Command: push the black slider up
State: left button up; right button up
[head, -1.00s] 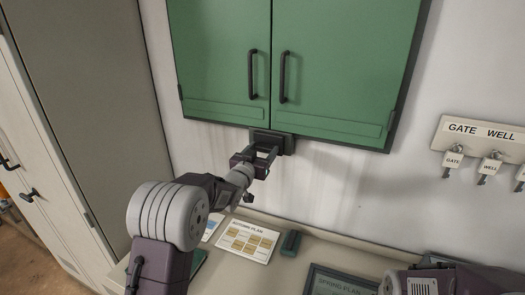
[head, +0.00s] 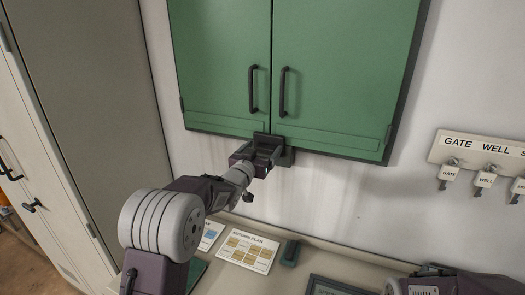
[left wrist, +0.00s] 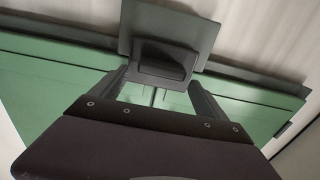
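The black slider (left wrist: 162,62) sits on a dark grey plate (left wrist: 205,35) under the green cabinet. The plate also shows in the head view (head: 287,158). My left gripper (head: 268,155) is at the plate, just below the cabinet doors. In the left wrist view its two fingers (left wrist: 160,82) stand apart, one on each side of the slider's near part. I cannot tell whether the fingers touch it. In the head view the gripper partly hides the slider. Part of my right arm shows at the lower right, but its gripper is not in view.
The green cabinet (head: 222,60) has two closed doors with black handles. A key board (head: 480,150) hangs on the wall to the right. Below are a shelf with a paper plan (head: 248,252), a dark green block (head: 290,253) and a framed sign. A grey locker stands left.

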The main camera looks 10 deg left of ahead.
pick_arm(q)
jog(key=shift+f, duration=0.1)
jog(key=shift+s, duration=0.15)
jog(key=s+a+b, duration=0.1)
jog(key=s+b, duration=0.2)
jog(key=s, duration=0.5)
jog(key=shift+s+a, duration=0.3)
jog(key=shift+a, duration=0.05)
